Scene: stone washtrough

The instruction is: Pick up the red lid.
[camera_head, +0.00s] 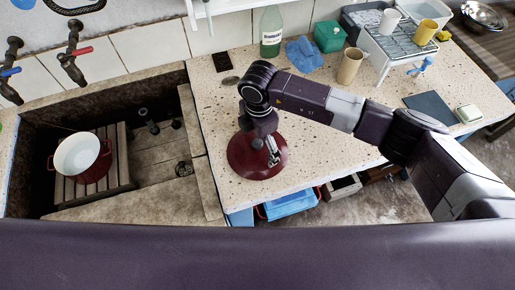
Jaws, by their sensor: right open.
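The red lid (247,163) is a dark red, round disc lying on the speckled countertop (335,127), just right of the trough. My right gripper (273,158) is directly above it, pointing down, with its fingertips over the lid's middle. The gripper is open. It hides the centre of the lid and any knob, and I cannot tell whether the fingers touch it. A dark red pot (97,169) with a white inside stands on a slatted wooden rack in the trough at left. My left gripper is not in view.
The stone trough (199,160) fills the left side. Behind the lid stand a green bottle (271,36), a blue cloth (304,55), a green box (329,37) and a beige cup (349,66). A white rack (395,43) holds cups at back right. The counter's middle is clear.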

